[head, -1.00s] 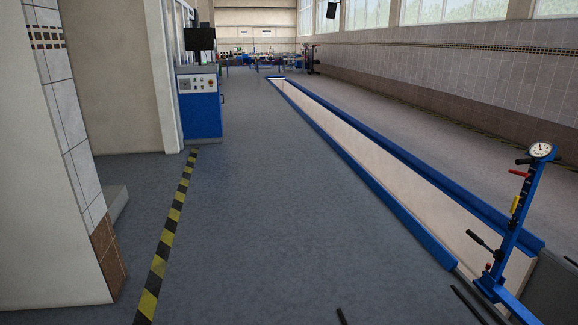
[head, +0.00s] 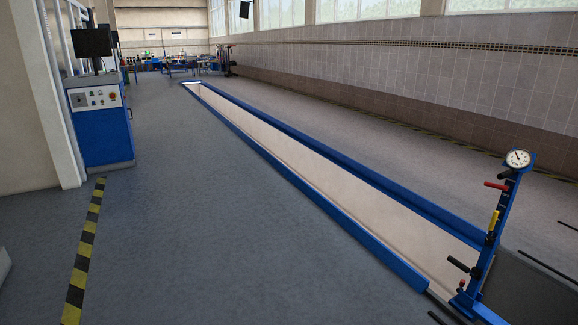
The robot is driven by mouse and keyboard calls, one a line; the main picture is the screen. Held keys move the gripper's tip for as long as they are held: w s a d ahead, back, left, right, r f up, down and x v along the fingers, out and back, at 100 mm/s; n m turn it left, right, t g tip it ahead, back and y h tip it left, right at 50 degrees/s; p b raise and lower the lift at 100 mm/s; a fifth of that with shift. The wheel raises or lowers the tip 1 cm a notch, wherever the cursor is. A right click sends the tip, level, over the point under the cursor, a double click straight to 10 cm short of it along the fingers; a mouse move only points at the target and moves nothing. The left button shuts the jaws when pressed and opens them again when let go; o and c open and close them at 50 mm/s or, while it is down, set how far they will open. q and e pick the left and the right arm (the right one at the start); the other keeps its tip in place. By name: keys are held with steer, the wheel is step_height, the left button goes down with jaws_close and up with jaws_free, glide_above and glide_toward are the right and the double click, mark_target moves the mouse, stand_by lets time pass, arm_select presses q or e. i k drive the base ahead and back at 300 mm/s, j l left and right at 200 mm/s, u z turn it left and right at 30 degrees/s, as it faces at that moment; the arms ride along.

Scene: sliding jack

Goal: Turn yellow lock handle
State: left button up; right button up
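The blue sliding jack (head: 483,262) stands at the right edge of the head view, over the near end of the pit. Its post leans slightly right and carries a round white gauge (head: 517,159) at the top. The yellow lock handle (head: 493,221) is on the post below a red handle (head: 496,186). A black-gripped lever (head: 459,265) sticks out to the left lower down. Neither of my grippers is in view.
A long pit with blue rails (head: 360,239) runs from the jack into the distance. A blue control cabinet (head: 102,139) with a monitor stands at the left. A yellow-black floor stripe (head: 85,244) lies near it. The grey floor (head: 210,230) between is clear.

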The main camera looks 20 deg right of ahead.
mark_target(496, 213)
steer(key=i+l+z, duration=0.1)
steer(key=i+z, duration=0.15)
steer(key=z, duration=0.15)
steer(key=i+z, duration=0.25)
steer(key=z, duration=0.2)
steer(key=i+z, duration=0.25)
steer(key=z, duration=0.15)
steer(key=i+j+z, duration=0.15)
steer(key=z, duration=0.25)
steer(key=i+j+z, duration=0.25)
steer(key=z, duration=0.2)
steer(key=i+j, duration=0.2)
steer(key=j, duration=0.2)
steer(key=i+j+u, duration=0.15)
steer(key=j, duration=0.2)
steer(key=i+j, duration=0.25)
steer(key=j, duration=0.15)
steer(key=u, duration=0.05)
